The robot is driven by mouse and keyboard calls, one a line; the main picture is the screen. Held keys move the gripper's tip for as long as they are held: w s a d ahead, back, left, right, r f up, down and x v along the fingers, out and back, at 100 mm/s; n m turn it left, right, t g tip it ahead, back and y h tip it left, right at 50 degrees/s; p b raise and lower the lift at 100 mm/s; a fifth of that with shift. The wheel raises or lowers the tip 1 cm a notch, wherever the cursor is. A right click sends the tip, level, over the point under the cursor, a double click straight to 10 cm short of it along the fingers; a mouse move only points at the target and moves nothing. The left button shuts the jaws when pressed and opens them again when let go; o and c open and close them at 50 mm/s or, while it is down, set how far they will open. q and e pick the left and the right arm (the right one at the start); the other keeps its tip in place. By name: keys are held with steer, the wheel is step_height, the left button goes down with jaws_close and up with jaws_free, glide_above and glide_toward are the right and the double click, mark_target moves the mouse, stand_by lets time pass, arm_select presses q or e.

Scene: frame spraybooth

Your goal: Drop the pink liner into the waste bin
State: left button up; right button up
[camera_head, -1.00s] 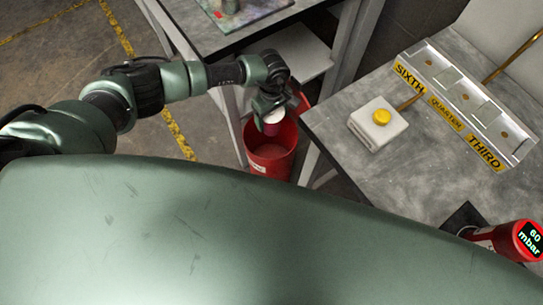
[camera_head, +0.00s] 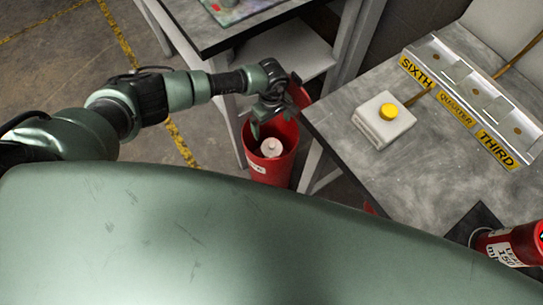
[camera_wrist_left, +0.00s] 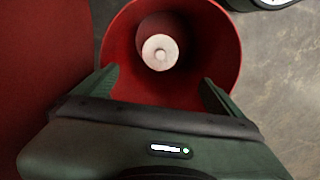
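The pink liner (camera_head: 271,147) shows as a pale round top with a small central knob, inside the red waste bin (camera_head: 272,175). In the left wrist view the liner (camera_wrist_left: 160,52) is inside the round bin (camera_wrist_left: 222,45), below the fingers and apart from them. Its side is mostly hidden or in shadow, and I cannot tell whether it touches the bottom. My left gripper (camera_head: 273,119) is over the bin mouth, its fingers spread wide and empty. It also shows in the left wrist view (camera_wrist_left: 160,85). My right gripper is out of view.
The red bin lid (camera_head: 299,92) stands up behind the bin. A grey table (camera_head: 350,165) on the right bears a white box with a yellow button (camera_head: 384,120), a labelled rack (camera_head: 470,100) and a red cylinder (camera_head: 508,243). Another table (camera_head: 240,38) stands behind.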

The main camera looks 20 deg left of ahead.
arm_select(q)
step_height(320, 180, up, 8)
steer(key=shift+f, duration=0.25)
stand_by(0.7)
